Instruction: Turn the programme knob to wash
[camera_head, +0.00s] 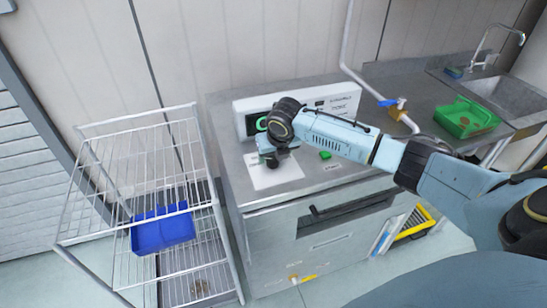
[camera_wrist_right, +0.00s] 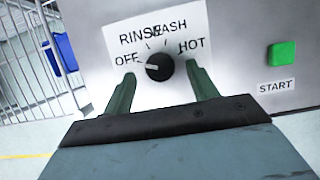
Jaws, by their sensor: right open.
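The programme knob (camera_wrist_right: 160,67) is a round black dial on a white label plate (camera_wrist_right: 116,30) marked OFF, RINSE, WASH and HOT. Its pale pointer mark is on the left side, towards OFF. My right gripper (camera_wrist_right: 160,72) is open, with one green finger on each side of the knob and visible gaps between. Whether the fingertips reach down around the knob I cannot tell. In the head view my right gripper (camera_head: 270,157) is over the machine's top panel and hides the knob. My left gripper is not in view.
A green START button (camera_wrist_right: 282,54) is right of the knob; it also shows in the head view (camera_head: 325,155). A wire rack (camera_head: 140,130) with a blue bin (camera_head: 163,230) stands left of the machine (camera_head: 290,255). A green tray (camera_head: 466,117) lies on the sink counter.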

